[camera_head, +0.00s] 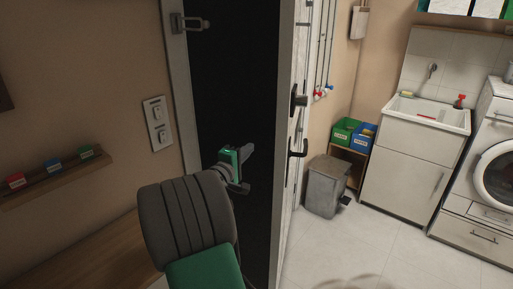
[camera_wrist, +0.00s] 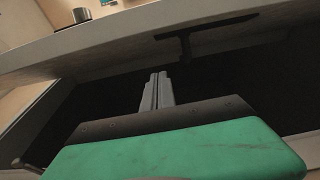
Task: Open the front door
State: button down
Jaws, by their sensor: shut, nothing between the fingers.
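The front door (camera_head: 300,85) stands partly open, seen nearly edge-on in the head view. Its light inner face turns right and carries a dark lever handle (camera_head: 298,150) with a dark lock fitting (camera_head: 298,99) above it. The dark doorway (camera_head: 225,80) shows between the left frame and the door. My gripper (camera_head: 243,187) is at this opening, left of the door edge and away from the inner handle. In the wrist view my gripper (camera_wrist: 157,76) is shut and empty, its fingers against a dark background. A dark handle (camera_wrist: 186,46) shows beyond them. Contact with the door cannot be told.
A grey bin (camera_head: 325,188), a green box (camera_head: 345,131) and a blue box (camera_head: 362,137) stand right of the door. A sink cabinet (camera_head: 415,165) and washing machine (camera_head: 490,190) are farther right. A wooden bench (camera_head: 85,258) lies left.

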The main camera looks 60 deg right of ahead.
jog(key=s+d+p, duration=0.3)
jog(key=d, duration=0.6)
jog(key=shift+s+d, duration=0.25)
